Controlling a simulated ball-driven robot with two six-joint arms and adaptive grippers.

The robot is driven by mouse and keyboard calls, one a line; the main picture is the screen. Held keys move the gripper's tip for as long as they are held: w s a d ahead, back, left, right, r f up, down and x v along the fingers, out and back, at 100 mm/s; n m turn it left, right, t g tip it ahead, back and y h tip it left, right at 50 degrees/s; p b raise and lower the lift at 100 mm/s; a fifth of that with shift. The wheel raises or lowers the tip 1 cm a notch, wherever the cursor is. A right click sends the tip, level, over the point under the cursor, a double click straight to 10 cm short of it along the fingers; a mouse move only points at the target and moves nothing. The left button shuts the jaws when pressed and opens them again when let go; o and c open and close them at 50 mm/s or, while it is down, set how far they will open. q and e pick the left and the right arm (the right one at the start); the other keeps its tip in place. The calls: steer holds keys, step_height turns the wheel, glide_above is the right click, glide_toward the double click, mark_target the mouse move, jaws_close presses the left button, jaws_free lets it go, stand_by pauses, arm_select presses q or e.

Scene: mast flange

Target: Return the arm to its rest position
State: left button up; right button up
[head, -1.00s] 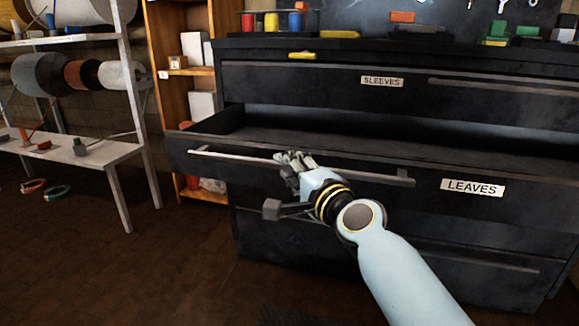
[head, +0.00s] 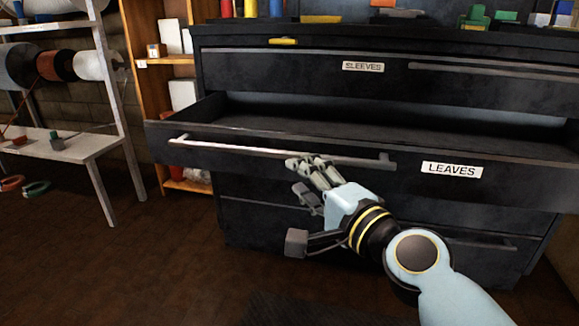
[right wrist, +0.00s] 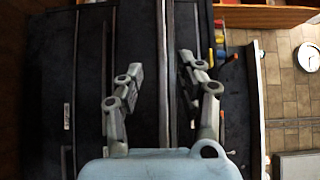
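My right gripper (head: 308,165) is at the front of the open LEAVES drawer (head: 520,185), its fingertips appearing in front of the right part of the bar handle (head: 265,148). In the right wrist view the gripper's two fingers (right wrist: 162,68) stand well apart with nothing held between them. The head view does not settle whether a fingertip touches the handle. My right arm reaches in from the lower right. My left gripper is not in view.
The black cabinet has a SLEEVES drawer (head: 363,66) above and more drawers below. A yellow item (head: 283,41) lies near its top edge. A wooden shelf (head: 145,70) and a white rack with spools (head: 85,150) stand left. Brown floor (head: 120,270) is open at the lower left.

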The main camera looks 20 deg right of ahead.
steer(key=shift+s, duration=0.5)
steer(key=s+f+n+g, duration=1)
steer(key=s+f, duration=0.8)
steer(key=f, duration=0.4)
steer(key=s+d+f+n+g+h+p, duration=0.2)
steer(key=s+d+f+n+g+p, duration=0.15)
steer(key=s+d+f, duration=0.45)
steer(key=s+d+f+n+g+h+p, duration=0.25)
steer(key=s+f+p, duration=0.2)
steer(key=s, duration=0.65)
arm_select(q)
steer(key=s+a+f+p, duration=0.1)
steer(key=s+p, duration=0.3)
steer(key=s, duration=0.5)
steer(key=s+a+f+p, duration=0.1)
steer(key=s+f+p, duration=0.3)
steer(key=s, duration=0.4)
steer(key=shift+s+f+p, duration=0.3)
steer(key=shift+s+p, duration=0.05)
steer(key=shift+p, duration=0.45)
arm_select(e)
steer(key=s+d+g, duration=0.1)
steer(key=s, duration=1.2)
steer(key=shift+s+d, duration=0.15)
steer(key=shift+s, duration=0.1)
